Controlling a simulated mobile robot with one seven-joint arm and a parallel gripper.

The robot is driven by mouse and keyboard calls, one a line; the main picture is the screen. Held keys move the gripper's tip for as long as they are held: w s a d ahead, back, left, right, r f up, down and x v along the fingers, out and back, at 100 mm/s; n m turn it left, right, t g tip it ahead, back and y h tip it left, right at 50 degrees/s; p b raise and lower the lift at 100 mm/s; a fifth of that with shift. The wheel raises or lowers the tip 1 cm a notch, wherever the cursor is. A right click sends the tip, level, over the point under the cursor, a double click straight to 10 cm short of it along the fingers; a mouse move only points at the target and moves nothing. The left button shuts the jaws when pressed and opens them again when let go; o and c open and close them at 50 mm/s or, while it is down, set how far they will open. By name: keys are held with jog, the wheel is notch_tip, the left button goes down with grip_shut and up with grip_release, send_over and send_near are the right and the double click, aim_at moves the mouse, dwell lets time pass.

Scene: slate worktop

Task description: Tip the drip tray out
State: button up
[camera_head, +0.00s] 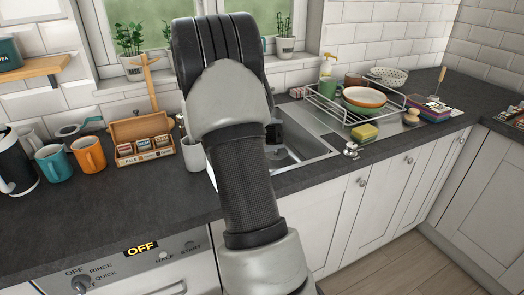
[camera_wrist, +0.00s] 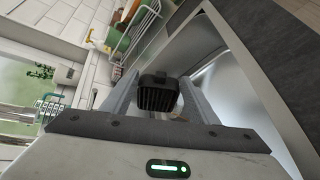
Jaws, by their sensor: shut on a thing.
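The drip tray (camera_wrist: 157,95) is a small black piece with a slatted grille, seen in the wrist view between my gripper's fingers. My gripper (camera_wrist: 158,84) is shut on it. The steel sink (camera_head: 318,149) lies beyond my arm in the head view, which hides its left part and most of my gripper. The sink also shows in the wrist view (camera_wrist: 232,82), to the right of the tray. I cannot tell whether anything is in the tray.
A wire dish rack (camera_head: 345,112) with an orange-rimmed bowl stands right of the sink, with a yellow-green sponge (camera_head: 364,131) in front. Mugs (camera_head: 89,154) and a wooden tea box (camera_head: 142,139) stand left. The counter (camera_head: 100,215) in front of them is clear.

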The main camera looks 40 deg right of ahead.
jog(key=shift+w+a+h+b, duration=0.2)
jog(key=shift+a+h+b, duration=0.5)
jog(key=shift+b, duration=1.25)
